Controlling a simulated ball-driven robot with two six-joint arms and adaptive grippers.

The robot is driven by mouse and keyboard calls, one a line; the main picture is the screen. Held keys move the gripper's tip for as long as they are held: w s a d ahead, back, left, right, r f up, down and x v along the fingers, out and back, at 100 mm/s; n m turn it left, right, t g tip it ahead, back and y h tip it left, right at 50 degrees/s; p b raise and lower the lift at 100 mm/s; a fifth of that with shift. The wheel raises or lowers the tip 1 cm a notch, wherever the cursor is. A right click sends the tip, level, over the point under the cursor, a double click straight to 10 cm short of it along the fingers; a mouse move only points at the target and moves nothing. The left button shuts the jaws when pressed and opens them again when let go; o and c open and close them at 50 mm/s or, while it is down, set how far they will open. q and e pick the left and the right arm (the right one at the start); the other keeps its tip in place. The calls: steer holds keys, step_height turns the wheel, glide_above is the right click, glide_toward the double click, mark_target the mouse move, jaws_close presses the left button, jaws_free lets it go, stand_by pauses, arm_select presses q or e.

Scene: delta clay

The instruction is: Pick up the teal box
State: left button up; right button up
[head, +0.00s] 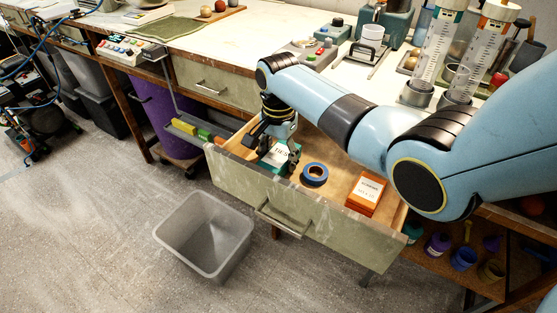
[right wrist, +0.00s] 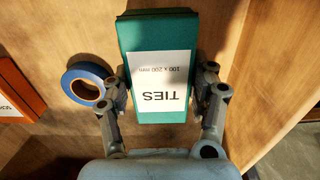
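The teal box (head: 281,166) with a white label lies inside the open drawer, at its left end. In the right wrist view the teal box (right wrist: 158,30) fills the middle, and its label reads TIES, upside down. My right gripper (head: 273,147) reaches down into the drawer from above. In the right wrist view its two fingers (right wrist: 162,88) stand on either side of the box, with their pads against its long sides. I cannot tell whether the box is clear of the drawer floor. My left gripper is not in view.
A blue tape roll (head: 315,174) and an orange box (head: 366,193) lie to the right in the drawer (head: 300,222). The drawer walls stand close around my right gripper. A grey bin (head: 205,234) stands on the floor in front. The bench top (head: 240,50) holds several tools and cylinders.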

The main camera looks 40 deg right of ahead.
steer(key=c, duration=0.7)
